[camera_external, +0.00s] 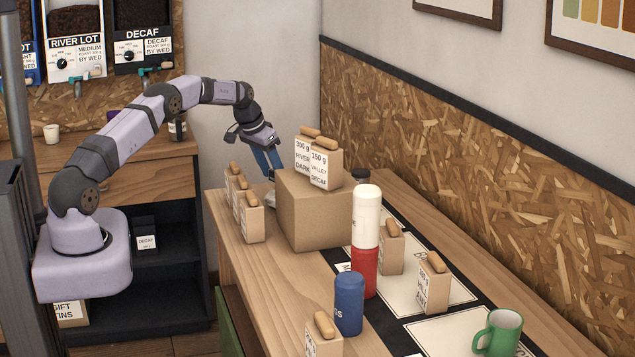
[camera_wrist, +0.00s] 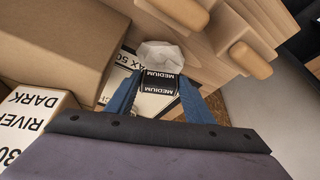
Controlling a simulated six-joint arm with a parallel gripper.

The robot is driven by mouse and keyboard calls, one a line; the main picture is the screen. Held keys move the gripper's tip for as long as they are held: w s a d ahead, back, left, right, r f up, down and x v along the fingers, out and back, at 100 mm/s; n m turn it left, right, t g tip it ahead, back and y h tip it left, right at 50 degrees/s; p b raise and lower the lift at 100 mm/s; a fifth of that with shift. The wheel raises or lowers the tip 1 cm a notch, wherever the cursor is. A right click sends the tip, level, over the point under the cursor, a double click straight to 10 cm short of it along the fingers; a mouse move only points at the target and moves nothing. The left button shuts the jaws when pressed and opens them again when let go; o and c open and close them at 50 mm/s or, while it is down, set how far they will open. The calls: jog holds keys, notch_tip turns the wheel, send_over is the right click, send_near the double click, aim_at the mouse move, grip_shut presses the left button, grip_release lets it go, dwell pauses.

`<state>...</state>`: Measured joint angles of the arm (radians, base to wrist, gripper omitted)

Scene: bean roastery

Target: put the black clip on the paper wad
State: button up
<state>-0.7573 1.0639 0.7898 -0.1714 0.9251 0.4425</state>
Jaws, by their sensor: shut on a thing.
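The black clip (camera_wrist: 161,80), with white "MEDIUM" lettering, sits between the blue fingers of my gripper (camera_wrist: 158,84) in the wrist view. My gripper is shut on it. The white crumpled paper wad (camera_wrist: 165,54) shows just beyond the clip, partly covered by it. I cannot tell whether clip and wad touch. In the external view my gripper (camera_external: 272,174) points down at the far end of the table, behind the cardboard box. A pale bit of the wad (camera_external: 270,198) shows there beside the box. The clip is not clear in that view.
A large cardboard box (camera_external: 310,215) stands close to my gripper, with two labelled bags (camera_external: 320,165) on top. Several small bags (camera_external: 250,220) stand left of it. A white-and-red bottle (camera_external: 365,240), blue can (camera_external: 349,303) and green mug (camera_external: 498,333) stand nearer the camera.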

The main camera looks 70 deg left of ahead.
aim_at(271, 198)
jog(key=shift+f+p, duration=0.65)
jog(key=shift+f, duration=1.25)
jog(key=shift+f, duration=0.2)
jog(key=o, duration=1.1)
jog(key=shift+c, duration=0.2)
jog(key=shift+r, duration=0.1)
jog(key=shift+r, duration=0.2)
jog(key=b+v, duration=0.3)
jog(key=v, duration=0.9)
jog(key=shift+b, duration=0.3)
